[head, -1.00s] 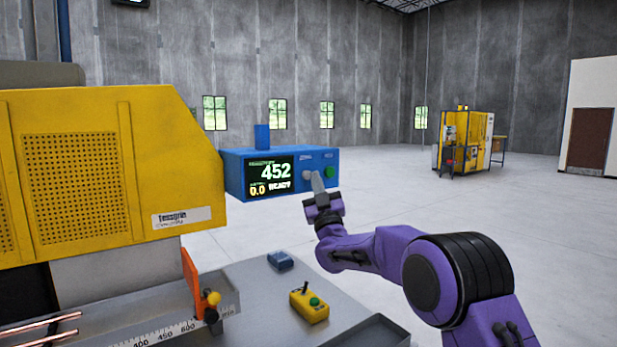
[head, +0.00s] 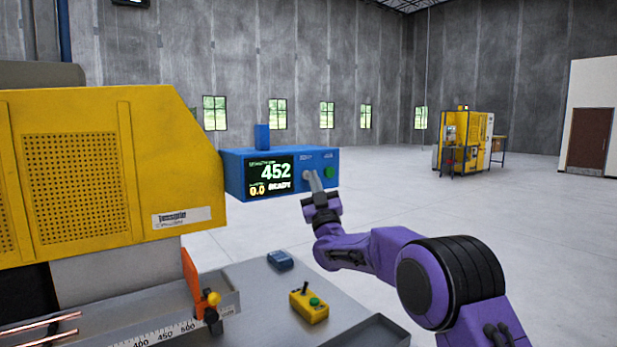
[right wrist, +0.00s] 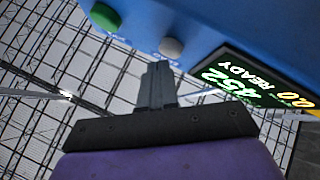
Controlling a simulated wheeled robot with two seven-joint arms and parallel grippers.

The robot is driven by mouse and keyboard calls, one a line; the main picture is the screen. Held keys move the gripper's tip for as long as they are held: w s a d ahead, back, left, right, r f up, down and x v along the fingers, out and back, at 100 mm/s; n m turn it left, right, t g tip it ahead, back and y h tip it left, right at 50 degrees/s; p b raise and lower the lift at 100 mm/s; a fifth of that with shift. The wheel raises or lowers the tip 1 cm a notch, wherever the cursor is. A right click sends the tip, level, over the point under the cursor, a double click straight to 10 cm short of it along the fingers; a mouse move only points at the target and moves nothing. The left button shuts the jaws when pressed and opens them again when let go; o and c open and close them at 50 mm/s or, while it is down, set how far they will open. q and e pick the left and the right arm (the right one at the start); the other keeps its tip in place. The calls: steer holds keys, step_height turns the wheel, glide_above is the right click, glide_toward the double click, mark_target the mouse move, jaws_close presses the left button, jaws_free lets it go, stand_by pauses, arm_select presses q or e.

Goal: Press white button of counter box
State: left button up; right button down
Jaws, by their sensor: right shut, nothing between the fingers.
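The blue counter box (head: 236,172) is attached by the yellow machine, with a lit screen (head: 270,176) reading 452, 0.0 and READY. Its white button (head: 307,175) is on the front face, left of the green button (head: 329,172). My right gripper (head: 314,175) is shut and empty, its fingertips at the white button in the head view. In the right wrist view the white button (right wrist: 171,47) lies just beyond the shut fingertips (right wrist: 160,68), with a small gap in the picture; contact cannot be told. The green button (right wrist: 105,17) is to its left there. My left gripper is out of view.
The yellow machine (head: 80,160) fills the left side. Below are a grey bench (head: 250,310), a yellow control box (head: 309,306) with a green button, a small blue block (head: 280,260) and copper tubes (head: 40,328). Open floor lies to the right.

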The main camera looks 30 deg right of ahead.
steer(key=shift+w, duration=0.5)
stand_by(0.4)
steer(key=shift+s+b, duration=0.75)
steer(key=shift+s, duration=0.15)
steer(key=s+b, duration=0.4)
steer(key=s, duration=0.1)
steer(key=shift+d, duration=0.2)
